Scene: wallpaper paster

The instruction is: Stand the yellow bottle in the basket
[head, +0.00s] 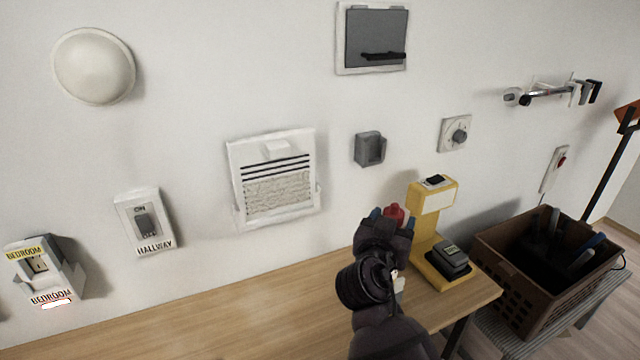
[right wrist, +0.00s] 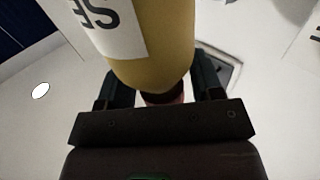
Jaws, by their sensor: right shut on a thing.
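My right gripper (head: 392,222) is above the right part of the table and is shut on the yellow bottle. In the head view a red part (head: 396,212), apparently its cap, shows between the fingers; my gripper hides most of the rest. In the right wrist view the yellow bottle (right wrist: 172,62) fills the space between the fingers, with a white label bearing dark letters and a dark red part below it. The brown basket (head: 496,283) stands at the right, apart from the gripper, with several upright tools in it. My left gripper is not in view.
A yellow stand (head: 428,228) with a dark block is on the table (head: 240,325) between my gripper and the basket. The basket rests on a grey bench (head: 495,335). Switches, a vent (head: 275,185) and a tool rack (head: 555,93) are on the wall. The table's left part is clear.

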